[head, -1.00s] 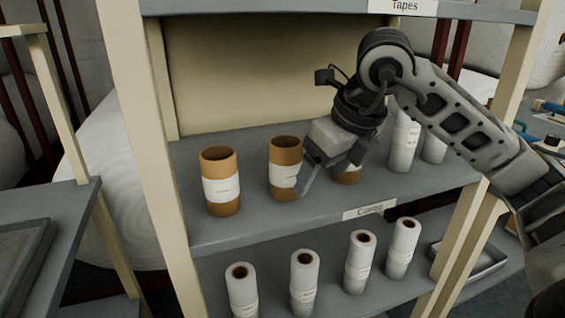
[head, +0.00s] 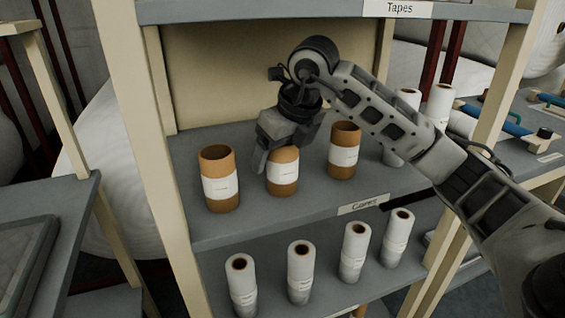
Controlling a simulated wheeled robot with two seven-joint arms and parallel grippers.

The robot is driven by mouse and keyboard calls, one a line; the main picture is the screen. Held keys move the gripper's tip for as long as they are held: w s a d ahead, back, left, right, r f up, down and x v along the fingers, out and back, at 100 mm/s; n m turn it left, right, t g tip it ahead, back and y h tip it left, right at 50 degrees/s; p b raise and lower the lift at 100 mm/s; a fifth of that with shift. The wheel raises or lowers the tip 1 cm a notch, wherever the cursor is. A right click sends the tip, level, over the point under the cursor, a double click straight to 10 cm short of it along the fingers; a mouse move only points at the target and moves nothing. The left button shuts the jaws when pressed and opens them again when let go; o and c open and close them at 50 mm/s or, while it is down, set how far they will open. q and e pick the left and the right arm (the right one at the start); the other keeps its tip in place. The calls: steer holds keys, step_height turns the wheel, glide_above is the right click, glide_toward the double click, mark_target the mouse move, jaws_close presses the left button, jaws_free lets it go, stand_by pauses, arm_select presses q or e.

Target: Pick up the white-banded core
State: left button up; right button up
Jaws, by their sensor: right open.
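Three brown cardboard cores with white bands stand upright in a row on the shelf labelled "Cores": a left one (head: 220,186), a middle one (head: 283,176) and a right one (head: 344,155). My right gripper (head: 277,158) is open at the top of the middle core. One finger shows in front of that core's left upper side, and the gripper hides its upper rim. I cannot tell whether the fingers touch it. My left gripper is not in view.
White rolls (head: 406,110) stand to the right on the same shelf, partly behind my right arm. Several white rolls (head: 301,272) stand on the shelf below. The "Tapes" shelf (head: 300,12) is overhead, and a cream post (head: 150,160) bounds the left side.

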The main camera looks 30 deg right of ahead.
steer(key=c, duration=1.1)
steer(key=shift+o, duration=0.2)
steer(key=shift+r, duration=0.1)
